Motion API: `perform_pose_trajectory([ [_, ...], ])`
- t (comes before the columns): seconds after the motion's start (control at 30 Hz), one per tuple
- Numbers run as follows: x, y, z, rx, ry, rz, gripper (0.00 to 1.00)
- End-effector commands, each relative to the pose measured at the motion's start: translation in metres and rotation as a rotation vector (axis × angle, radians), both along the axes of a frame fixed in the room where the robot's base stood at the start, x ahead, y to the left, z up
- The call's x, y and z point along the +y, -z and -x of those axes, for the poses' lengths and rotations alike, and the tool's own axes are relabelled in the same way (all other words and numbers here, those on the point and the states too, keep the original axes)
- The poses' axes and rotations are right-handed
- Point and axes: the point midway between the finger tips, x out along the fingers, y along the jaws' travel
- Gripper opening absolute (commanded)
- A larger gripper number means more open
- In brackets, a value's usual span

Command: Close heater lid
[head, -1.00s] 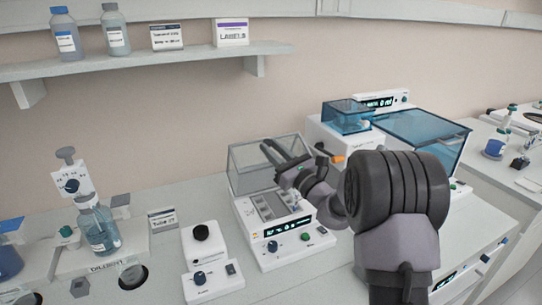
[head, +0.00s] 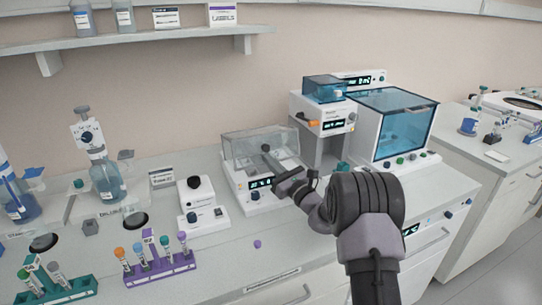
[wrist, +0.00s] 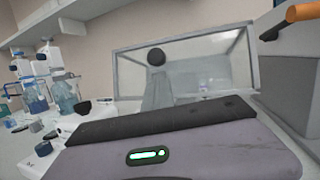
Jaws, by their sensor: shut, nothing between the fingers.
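The heater (head: 256,197) is a white box with a lit display and knobs on the bench. The lid also shows in the wrist view (wrist: 215,65), straight ahead. My gripper (head: 267,150) is shut and empty at the lid's front, overlapping it in the picture; contact is unclear. Its dark tip shows in the wrist view (wrist: 156,58). My gripper and wrist hide part of the heater's front right.
A white instrument with an orange lever (head: 312,122) and a blue-lidded machine (head: 395,125) stand to the right. A small white device (head: 203,208) stands left of the heater. Tube racks (head: 160,266) are at front left. A shelf (head: 150,47) runs above.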

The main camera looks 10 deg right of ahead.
Motion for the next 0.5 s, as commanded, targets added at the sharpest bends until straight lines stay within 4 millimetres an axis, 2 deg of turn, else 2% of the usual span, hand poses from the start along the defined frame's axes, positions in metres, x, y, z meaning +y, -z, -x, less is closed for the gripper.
perform_pose_trajectory([
  [0.03, 0.0003, -0.0021, -0.0001, -0.003, 0.000, 0.000, 0.09],
  [0.2, -0.0008, -0.0040, -0.0001, -0.005, 0.002, -0.002, 0.42],
  [0.23, -0.0011, -0.0041, -0.0002, -0.005, 0.003, -0.002, 0.45],
  [0.5, -0.0038, -0.0047, -0.0004, -0.006, 0.009, -0.003, 0.45],
])
